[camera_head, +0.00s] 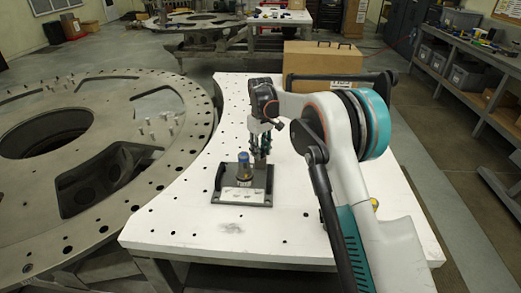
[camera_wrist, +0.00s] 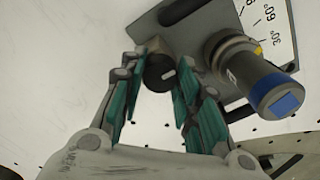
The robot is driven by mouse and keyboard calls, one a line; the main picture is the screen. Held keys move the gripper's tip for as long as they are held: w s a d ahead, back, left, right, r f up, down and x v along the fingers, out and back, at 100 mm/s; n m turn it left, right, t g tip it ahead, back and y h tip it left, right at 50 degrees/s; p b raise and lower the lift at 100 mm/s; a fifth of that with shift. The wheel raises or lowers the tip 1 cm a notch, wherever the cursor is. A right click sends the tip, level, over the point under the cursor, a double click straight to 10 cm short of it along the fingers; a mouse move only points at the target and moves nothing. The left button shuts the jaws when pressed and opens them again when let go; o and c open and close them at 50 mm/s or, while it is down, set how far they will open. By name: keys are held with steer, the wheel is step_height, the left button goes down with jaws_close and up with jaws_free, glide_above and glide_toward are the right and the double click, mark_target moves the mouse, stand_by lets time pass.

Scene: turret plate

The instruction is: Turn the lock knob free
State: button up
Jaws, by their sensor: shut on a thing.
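The device stands on the white table, with a dark square base (camera_head: 240,197) and an upright grey cylinder with a blue top (camera_head: 244,158). In the wrist view the cylinder (camera_wrist: 255,78) leans across the right side, beside a white angle scale (camera_wrist: 270,25). The lock knob (camera_wrist: 160,72) is small, round and dark with a white mark, at the edge of the base. My gripper (camera_wrist: 160,75) has its teal fingers on both sides of the knob and is shut on it. In the head view my gripper (camera_head: 260,148) is at the back right of the cylinder, and the knob cannot be made out.
The white table (camera_head: 180,225) has rows of holes and is mostly clear around the device. A cardboard box (camera_head: 322,60) stands at its back. A large round metal plate (camera_head: 100,205) lies to the left. Shelves with bins (camera_head: 468,75) line the right wall.

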steer(key=shift+n, duration=0.3)
steer(key=o, duration=1.1)
step_height(320, 180, up, 12)
stand_by(0.3)
